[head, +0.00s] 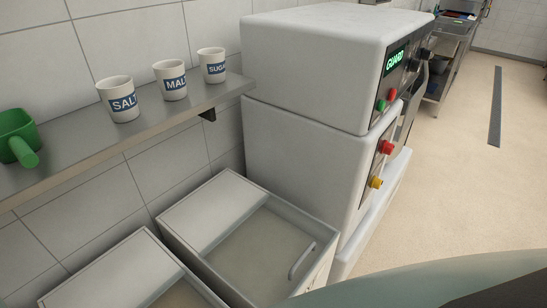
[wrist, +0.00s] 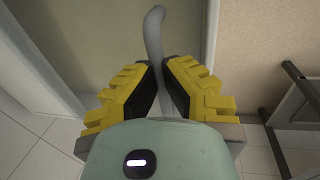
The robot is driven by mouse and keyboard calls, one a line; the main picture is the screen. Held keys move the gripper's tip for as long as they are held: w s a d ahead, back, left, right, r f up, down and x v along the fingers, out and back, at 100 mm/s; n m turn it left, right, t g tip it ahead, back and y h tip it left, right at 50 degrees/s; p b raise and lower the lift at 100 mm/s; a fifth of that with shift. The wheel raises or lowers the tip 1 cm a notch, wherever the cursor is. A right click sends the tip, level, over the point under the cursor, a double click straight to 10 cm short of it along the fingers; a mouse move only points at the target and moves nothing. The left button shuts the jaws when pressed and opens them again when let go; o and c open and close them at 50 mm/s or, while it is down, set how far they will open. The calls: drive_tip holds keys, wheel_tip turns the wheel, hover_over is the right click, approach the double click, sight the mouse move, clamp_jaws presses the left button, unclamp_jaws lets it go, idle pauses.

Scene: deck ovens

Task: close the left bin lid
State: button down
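The left bin (head: 146,240) shows at the bottom of the head view, cut off by the frame edge. Its pale panel covers the rear part, and only a sliver of the area in front shows. Its front and handle are out of that view. In the wrist view, my gripper (wrist: 158,68) has yellow fingers with black pads drawn together on both sides of a curved grey handle (wrist: 154,28). The fingertips appear to touch it. The handle stands over a beige panel with a grey rim. My gripper is not visible in the head view.
The right bin (head: 325,232) stands close beside it, with a free handle (head: 302,260). A white oven (head: 300,150) rises behind. A wall shelf (head: 70,150) over the bins holds SALT, MALT and SUGAR cups and a green scoop (head: 18,135). Open floor lies right.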

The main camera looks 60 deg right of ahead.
drive_tip(key=shift+s+f, duration=0.15)
drive_tip(key=shift+s, duration=1.05)
drive_tip(key=c, duration=1.4)
unclamp_jaws()
drive_tip(key=shift+s, duration=0.1)
drive_tip(key=o, duration=0.4)
drive_tip(key=shift+a, duration=0.1)
drive_tip(key=shift+r, duration=0.3)
drive_tip(key=shift+s+a+r, duration=0.1)
drive_tip(key=shift+a+r, duration=0.05)
drive_tip(key=shift+r, duration=1.15)
wheel_tip(320, 180, up, 9)
drive_tip(key=s, duration=0.2)
drive_tip(key=shift+f, duration=0.15)
